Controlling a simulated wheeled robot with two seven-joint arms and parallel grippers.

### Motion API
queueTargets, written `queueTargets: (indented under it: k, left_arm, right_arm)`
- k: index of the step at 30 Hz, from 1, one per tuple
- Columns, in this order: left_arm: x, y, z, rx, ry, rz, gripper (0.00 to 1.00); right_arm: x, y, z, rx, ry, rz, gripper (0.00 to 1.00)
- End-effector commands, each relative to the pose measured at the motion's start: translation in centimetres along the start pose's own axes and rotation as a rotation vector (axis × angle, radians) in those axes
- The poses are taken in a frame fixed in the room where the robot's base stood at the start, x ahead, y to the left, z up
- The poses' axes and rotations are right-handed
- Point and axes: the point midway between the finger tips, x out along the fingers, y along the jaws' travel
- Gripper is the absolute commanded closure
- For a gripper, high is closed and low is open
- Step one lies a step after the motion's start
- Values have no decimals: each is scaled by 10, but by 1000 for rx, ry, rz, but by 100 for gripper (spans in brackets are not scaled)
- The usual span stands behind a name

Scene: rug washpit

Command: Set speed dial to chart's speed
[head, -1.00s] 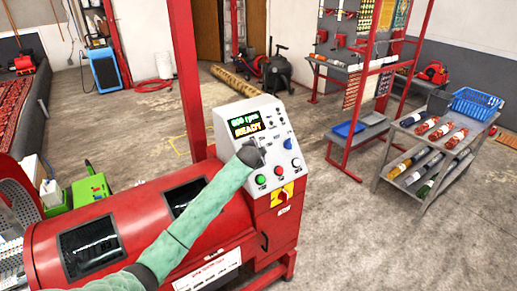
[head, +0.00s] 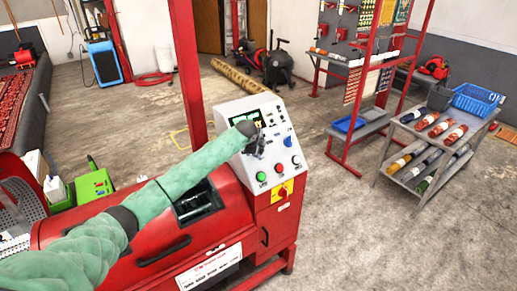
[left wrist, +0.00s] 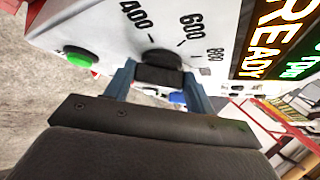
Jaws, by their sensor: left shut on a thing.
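The white control panel (head: 262,163) tops the right end of the red machine. My left gripper (head: 257,148) is at the panel, just below the display (head: 240,119), which my arm partly covers. In the left wrist view, my left gripper (left wrist: 160,78) is shut on the black speed dial (left wrist: 162,56), one finger on each side. Printed marks 400, 600 and 800 curve around the dial; its pointer cannot be made out. The display (left wrist: 275,40) shows READY and a partly cut-off rpm line. No readable speed chart shows. My right gripper is not in view.
Green (head: 262,176), red and white buttons, a blue knob (head: 288,142) and a red-and-yellow switch (head: 283,191) sit close to the dial. A grey cart (head: 408,176) with rolls and a red rack stand at right. Floor between machine and cart is clear.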

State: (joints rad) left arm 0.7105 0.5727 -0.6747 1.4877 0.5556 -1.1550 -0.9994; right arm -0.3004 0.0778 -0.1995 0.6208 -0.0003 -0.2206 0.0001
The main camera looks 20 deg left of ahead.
Motion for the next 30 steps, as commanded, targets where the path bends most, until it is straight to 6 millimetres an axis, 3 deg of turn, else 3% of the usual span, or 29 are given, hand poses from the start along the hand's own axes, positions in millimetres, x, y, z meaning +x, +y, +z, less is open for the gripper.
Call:
queueTargets:
  k: [21, 22, 24, 30]
  left_arm:
    - [0, 0, -2, 55, 2, 47, 68]
    - [0, 0, -2, 55, 2, 47, 40]
    - [0, 0, -2, 55, 1, 47, 26]
    - [0, -1, -1, 54, 1, 46, 24]
  right_arm:
    - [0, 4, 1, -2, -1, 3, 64]
    - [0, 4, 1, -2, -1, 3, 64]
    - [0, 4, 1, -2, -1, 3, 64]
    - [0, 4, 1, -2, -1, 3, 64]
